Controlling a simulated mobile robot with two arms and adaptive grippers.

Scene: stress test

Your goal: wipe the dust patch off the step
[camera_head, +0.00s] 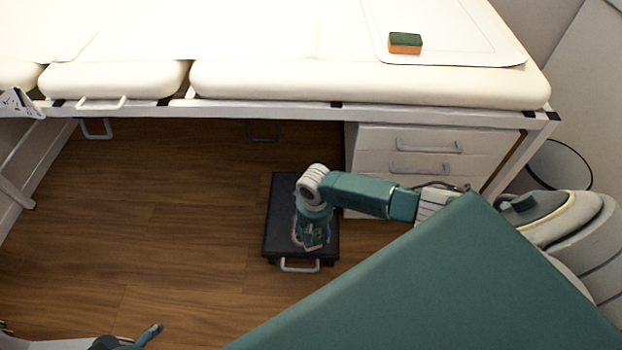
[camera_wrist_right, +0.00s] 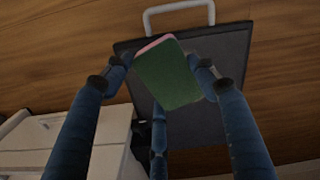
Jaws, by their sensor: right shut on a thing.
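The step (camera_head: 282,190) is a low black platform with a pale handle, on the wooden floor beneath the table's front edge. My right gripper (camera_head: 312,238) is over its front part, pointing down. In the right wrist view my right gripper (camera_wrist_right: 160,78) is shut on a green and pink pad (camera_wrist_right: 172,88), with the dark step (camera_wrist_right: 232,52) behind it. I cannot tell whether the pad touches the step. I cannot make out a dust patch; the pad and gripper hide part of the top. Part of my left gripper (camera_head: 150,334) shows at the bottom left edge.
A padded white treatment table (camera_head: 350,82) stands above and behind the step. An orange and green sponge (camera_head: 405,43) lies on it. A white drawer unit (camera_head: 420,140) stands close behind the step at right. Open wooden floor (camera_head: 150,220) lies to the left.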

